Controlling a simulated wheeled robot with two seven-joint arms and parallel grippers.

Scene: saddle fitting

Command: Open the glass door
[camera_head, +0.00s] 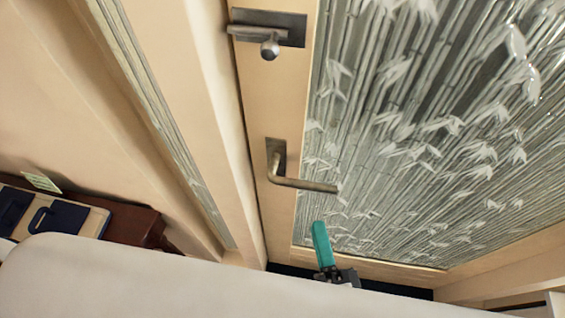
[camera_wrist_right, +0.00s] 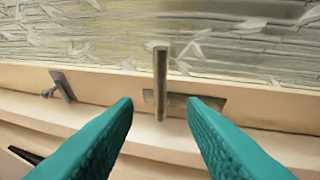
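The glass door (camera_head: 430,130) fills the right of the head view, with a pale wood frame and a bamboo-patterned pane. It looks shut against its frame. Its metal lever handle (camera_head: 300,184) sticks out to the right, over the edge of the pane. My right gripper (camera_head: 320,228) is below the lever in the head view, its teal finger pointing up toward it. In the right wrist view the gripper (camera_wrist_right: 160,102) is open, and the handle (camera_wrist_right: 160,75) shows between its two fingers, apart from both. My left gripper is out of view.
A lock with a round knob (camera_head: 268,48) sits above the handle; it also shows in the wrist view (camera_wrist_right: 60,86). A dark red-brown cabinet (camera_head: 130,222) with a blue-handled item stands at lower left. A large pale surface covers the bottom of the head view.

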